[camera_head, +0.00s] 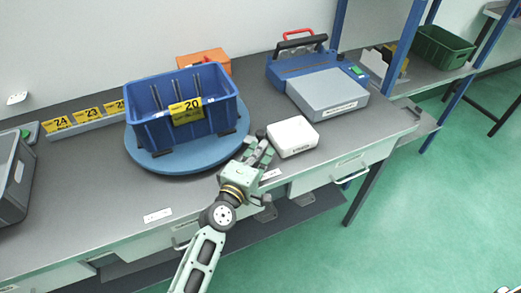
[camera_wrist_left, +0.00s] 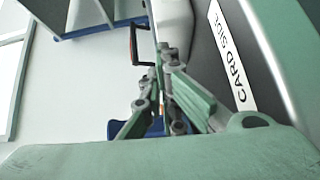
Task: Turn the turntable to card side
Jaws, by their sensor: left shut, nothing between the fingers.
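The turntable (camera_head: 205,157) is a round blue disc on the grey bench in the head view. A blue bin (camera_head: 150,132) stands on it, with a yellow card (camera_head: 186,110) reading 20 on its near wall and grey upright parts inside. My left gripper (camera_head: 261,145) is shut and empty, close to the disc's right edge, between it and a white box. I cannot tell whether the fingers touch the disc. The left wrist view shows the fingers (camera_wrist_left: 165,80) and a white label (camera_wrist_left: 232,58) reading CARD SIDE. My right gripper is not in view.
The white box (camera_head: 293,137) lies just right of my left gripper. A blue-grey machine (camera_head: 328,93) with a red handle stands at the back right. An orange case (camera_head: 204,60) is behind the bin. Yellow number cards (camera_head: 88,115) stand at left.

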